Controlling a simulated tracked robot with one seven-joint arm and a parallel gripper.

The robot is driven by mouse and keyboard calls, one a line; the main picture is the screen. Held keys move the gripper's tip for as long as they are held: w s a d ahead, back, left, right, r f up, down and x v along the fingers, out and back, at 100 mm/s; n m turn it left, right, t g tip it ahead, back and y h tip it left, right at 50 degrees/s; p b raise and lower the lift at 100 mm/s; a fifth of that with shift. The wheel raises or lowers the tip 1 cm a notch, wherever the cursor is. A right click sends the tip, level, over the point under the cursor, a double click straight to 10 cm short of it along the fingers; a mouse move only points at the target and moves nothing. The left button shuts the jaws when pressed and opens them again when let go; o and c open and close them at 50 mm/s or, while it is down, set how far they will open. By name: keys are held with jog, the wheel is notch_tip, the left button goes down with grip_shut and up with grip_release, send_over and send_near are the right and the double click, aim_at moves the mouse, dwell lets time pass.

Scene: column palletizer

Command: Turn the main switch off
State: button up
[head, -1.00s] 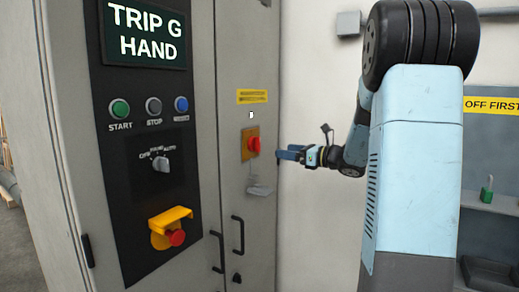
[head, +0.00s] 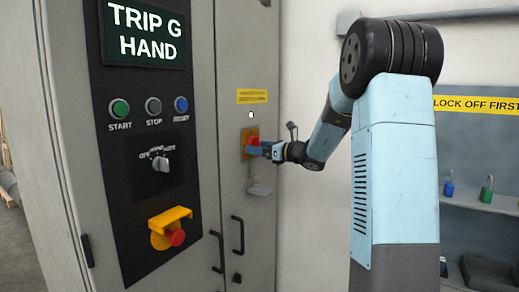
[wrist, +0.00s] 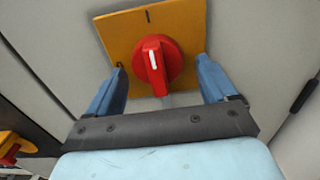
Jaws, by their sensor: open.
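The main switch is a red rotary knob (wrist: 154,66) on a yellow plate (wrist: 118,28), on the grey cabinet's right-hand door. In the wrist view its grip bar with a white line stands nearly upright, under a black mark at the plate's top. My gripper (wrist: 160,80) is open, with one blue finger on each side of the knob and a gap on both sides. In the head view, my gripper (head: 257,151) is in front of the switch and partly hides the plate (head: 252,133) and knob.
A black panel left of the switch holds START, STOP and blue buttons, a selector (head: 160,164) and a red emergency stop (head: 176,237) under a yellow guard. Door handles (head: 238,235) are below. A lock shelf (head: 470,203) with padlocks stands at right.

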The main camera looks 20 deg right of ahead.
jog(key=shift+c, duration=0.3)
jog(key=c, duration=1)
